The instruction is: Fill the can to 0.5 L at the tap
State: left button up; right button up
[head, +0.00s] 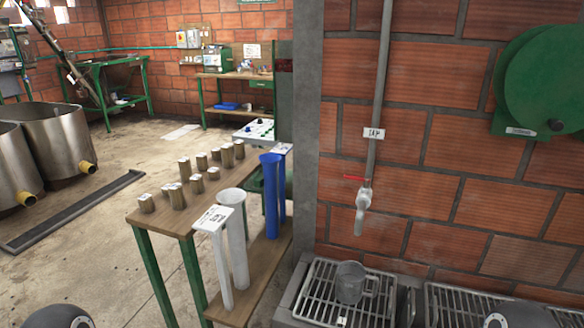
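The tap (363,200) hangs on a grey pipe on the brick wall, with a red lever (355,178) pointing left and a label (374,133) above it. No water stream shows at its spout. The can (350,283), a grey mug-like vessel with a handle on its right, stands upright on the metal grate (322,306), below the tap. The water level inside it cannot be made out. Neither gripper is in view; only dark rounded parts of my arms show at the bottom edge.
A second grate (455,305) lies right. A green drum (548,80) is on the wall.

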aim_at(366, 180)
jog(key=u, duration=0.15)
jog(key=i, duration=1.1)
jog(key=z, duration=0.3)
